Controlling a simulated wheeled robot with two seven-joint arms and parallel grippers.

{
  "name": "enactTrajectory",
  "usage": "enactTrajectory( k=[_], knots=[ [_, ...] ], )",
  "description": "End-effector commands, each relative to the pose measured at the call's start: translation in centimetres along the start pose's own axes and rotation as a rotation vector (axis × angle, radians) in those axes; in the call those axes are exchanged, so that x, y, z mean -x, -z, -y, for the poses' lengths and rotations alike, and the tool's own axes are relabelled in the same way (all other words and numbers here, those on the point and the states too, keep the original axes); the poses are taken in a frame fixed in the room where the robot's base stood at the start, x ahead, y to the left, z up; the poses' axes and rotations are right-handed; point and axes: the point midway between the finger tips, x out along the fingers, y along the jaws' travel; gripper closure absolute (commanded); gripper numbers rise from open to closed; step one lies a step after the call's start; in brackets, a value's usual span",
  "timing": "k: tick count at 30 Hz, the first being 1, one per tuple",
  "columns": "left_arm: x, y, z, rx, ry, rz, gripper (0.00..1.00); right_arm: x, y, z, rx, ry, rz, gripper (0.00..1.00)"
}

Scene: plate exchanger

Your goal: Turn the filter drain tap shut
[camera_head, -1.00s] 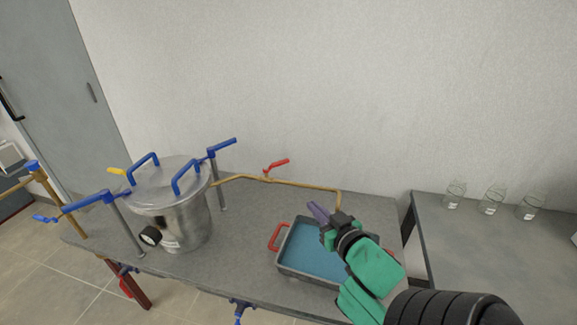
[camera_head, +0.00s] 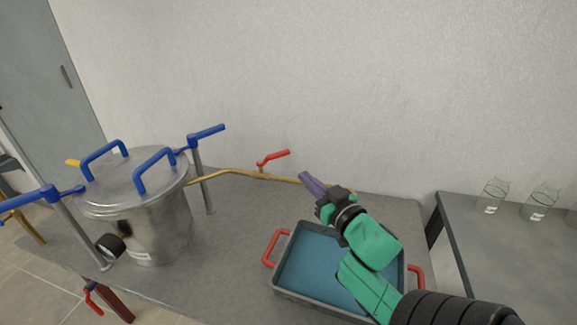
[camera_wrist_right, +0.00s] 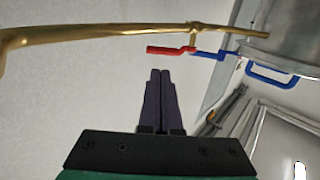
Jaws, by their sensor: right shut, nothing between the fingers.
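The drain tap has a red lever handle (camera_head: 273,157) on the brass pipe (camera_head: 230,172) that runs from the steel filter vessel (camera_head: 150,210) to above the tray. The lever slants up to the right of its pivot. In the right wrist view the red lever (camera_wrist_right: 170,50) lies beyond the fingertips, just under the pipe (camera_wrist_right: 100,33). My right gripper (camera_head: 307,179) is shut and empty, with purple fingers. It is to the right of the lever and apart from it, in front of the pipe's outlet end. My left gripper is not in view.
A grey tray (camera_head: 279,286) with red handles and blue liquid stands under my right arm. Blue clamp handles (camera_head: 206,131) stand around the vessel. Glass jars (camera_head: 541,202) stand on the side table. The wall is close behind the pipe.

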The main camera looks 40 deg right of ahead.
Motion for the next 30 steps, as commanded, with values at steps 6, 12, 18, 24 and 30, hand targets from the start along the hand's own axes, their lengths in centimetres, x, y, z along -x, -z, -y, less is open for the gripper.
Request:
enactTrajectory(
  k=[6,12,18,24,30],
  knots=[
    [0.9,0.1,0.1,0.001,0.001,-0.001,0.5,-4.9,0.5,0.0,0.001,0.001,-0.004,1.0],
    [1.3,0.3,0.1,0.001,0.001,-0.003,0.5,-8.3,0.4,0.0,0.001,0.0,-0.002,1.0],
    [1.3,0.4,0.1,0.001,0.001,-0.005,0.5,-9.3,0.2,0.0,0.0,0.0,0.0,1.0],
    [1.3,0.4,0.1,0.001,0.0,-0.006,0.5,-9.2,0.2,0.0,0.0,0.0,0.0,1.0],
    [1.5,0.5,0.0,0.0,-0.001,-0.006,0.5,-9.3,0.2,-0.1,-0.001,0.0,0.0,1.0]
  ],
)
